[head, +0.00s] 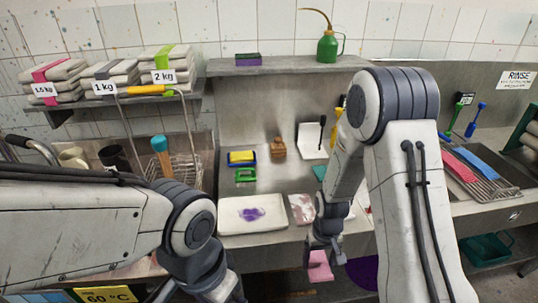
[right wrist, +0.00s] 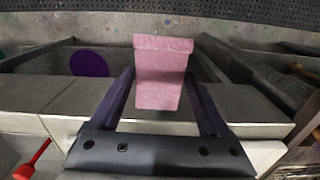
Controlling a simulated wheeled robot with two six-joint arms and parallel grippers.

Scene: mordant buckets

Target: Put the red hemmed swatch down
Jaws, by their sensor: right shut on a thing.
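The red hemmed swatch shows as a pale pink-red cloth (head: 320,268) with a folded band along one edge. It hangs below my right gripper (head: 326,246), in front of the counter edge. In the right wrist view the swatch (right wrist: 161,80) lies between the two dark fingers of the gripper (right wrist: 164,98), which is shut on it. Its gripped part is hard to make out. My left arm comes in at the lower left; its fingers are below the frame.
A white tray (head: 274,226) with a purple stain and a pinkish marbled piece (head: 301,209) are on the counter. A purple disc (head: 364,275) lies low near the swatch. A rack with red and blue strips (head: 490,176) is at right. A wire basket (head: 183,172) stands behind my left arm.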

